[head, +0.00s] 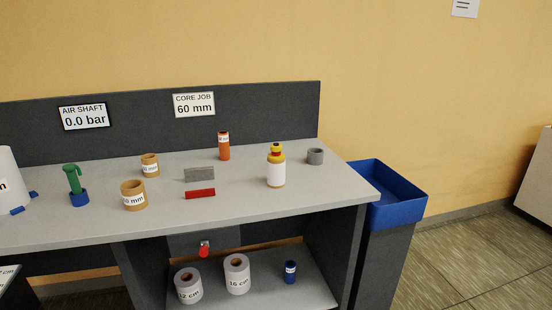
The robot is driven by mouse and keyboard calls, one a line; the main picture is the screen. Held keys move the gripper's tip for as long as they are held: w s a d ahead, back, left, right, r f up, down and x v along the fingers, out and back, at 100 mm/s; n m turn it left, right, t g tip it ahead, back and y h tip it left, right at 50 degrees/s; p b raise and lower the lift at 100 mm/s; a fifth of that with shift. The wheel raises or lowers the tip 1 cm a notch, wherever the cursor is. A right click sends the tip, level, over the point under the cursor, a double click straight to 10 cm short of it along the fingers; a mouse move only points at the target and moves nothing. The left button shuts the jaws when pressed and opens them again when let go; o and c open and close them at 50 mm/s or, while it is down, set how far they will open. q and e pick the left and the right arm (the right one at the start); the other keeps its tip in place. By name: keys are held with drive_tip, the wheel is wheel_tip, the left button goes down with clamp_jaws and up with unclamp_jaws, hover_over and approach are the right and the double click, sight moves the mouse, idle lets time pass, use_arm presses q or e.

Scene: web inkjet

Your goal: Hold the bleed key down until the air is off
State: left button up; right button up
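The air shaft sign (84,116) on the back panel reads 0.0 bar. I cannot tell for sure which thing is the bleed key. A red knob (204,252) on a small grey fitting sits under the bench's front edge. A red bar (200,194) lies on the bench top. A green hook-topped piece (73,179) stands in a blue base (79,198) at the left of the bench. Neither of my grippers shows in the head view, and nothing is seen touching these things.
Cardboard cores, a grey block (199,174), an orange cylinder (223,146), a yellow-topped bottle (276,168) and a grey ring (315,156) stand on the bench (240,212). White rolls (237,275) sit on the shelf. A blue bin (398,212) is at right.

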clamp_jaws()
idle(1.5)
